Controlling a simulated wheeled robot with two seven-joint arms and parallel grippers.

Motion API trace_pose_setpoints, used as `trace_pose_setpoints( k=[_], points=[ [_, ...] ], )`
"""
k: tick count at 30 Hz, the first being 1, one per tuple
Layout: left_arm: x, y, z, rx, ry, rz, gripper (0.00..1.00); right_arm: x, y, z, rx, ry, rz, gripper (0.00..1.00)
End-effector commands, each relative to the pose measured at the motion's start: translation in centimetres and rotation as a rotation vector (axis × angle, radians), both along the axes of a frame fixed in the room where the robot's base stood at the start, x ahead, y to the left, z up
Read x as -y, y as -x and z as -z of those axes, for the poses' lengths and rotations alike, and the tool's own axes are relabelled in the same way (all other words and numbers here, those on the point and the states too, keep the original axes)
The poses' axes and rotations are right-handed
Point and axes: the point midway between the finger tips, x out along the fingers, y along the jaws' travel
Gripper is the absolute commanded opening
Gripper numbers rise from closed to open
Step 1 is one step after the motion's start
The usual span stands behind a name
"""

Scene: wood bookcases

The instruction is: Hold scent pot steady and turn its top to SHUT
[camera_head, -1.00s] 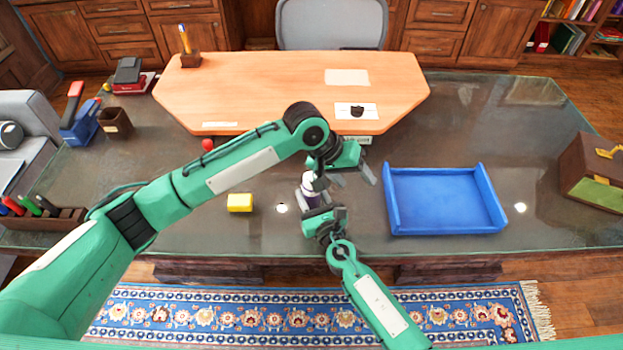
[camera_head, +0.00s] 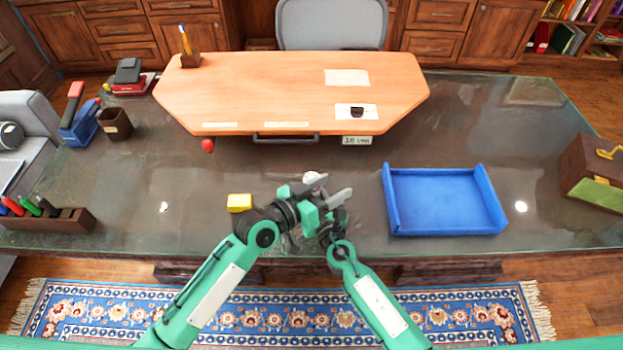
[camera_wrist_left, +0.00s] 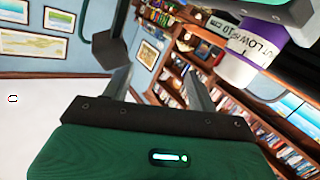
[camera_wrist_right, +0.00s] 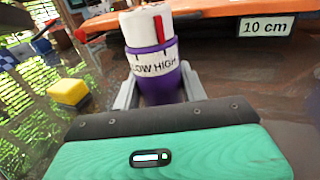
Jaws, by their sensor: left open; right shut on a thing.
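The scent pot (camera_wrist_right: 158,82) has a purple body, a white band reading LOW and HIGH, and a white top (camera_wrist_right: 137,28) with a red stripe. In the right wrist view the stripe stands roughly above HIGH. My right gripper (camera_wrist_right: 160,92) is shut around the purple body, and the pot looks upright. In the head view only its pale top (camera_head: 311,178) shows clearly; grippers hide the rest. My left gripper (camera_head: 336,192) is open beside the pot's top. In the left wrist view the pot (camera_wrist_left: 240,72) is at upper right, outside the open left fingers (camera_wrist_left: 158,88).
A yellow block (camera_head: 240,203) lies left of the grippers. A blue tray (camera_head: 445,226) is to the right. Behind are the orange desk pad (camera_head: 290,90), a small 10 cm sign (camera_head: 357,141) and a red ball (camera_head: 208,145). The glass between pot and pad is clear.

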Motion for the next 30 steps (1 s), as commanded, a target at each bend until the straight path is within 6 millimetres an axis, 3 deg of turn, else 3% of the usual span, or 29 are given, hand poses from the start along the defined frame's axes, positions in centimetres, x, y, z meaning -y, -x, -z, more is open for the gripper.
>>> trace_pose_setpoints(
  k=[9,15,22,30],
  points=[
    [-7.2,2.3,2.6,0.228,-0.082,-0.232,0.59,0.0,0.0,0.0,-0.001,0.000,0.000,0.15],
    [-9.7,3.7,4.1,0.264,-0.110,-0.306,0.59,0.0,0.0,0.0,0.000,0.000,0.000,0.15],
    [-9.8,3.1,4.5,0.274,-0.117,-0.325,0.59,0.0,0.0,0.0,0.000,0.000,0.000,0.15],
    [-7.0,-1.2,4.4,0.272,-0.114,-0.324,0.59,0.0,0.0,0.0,0.000,0.000,0.000,0.15]
  ],
)
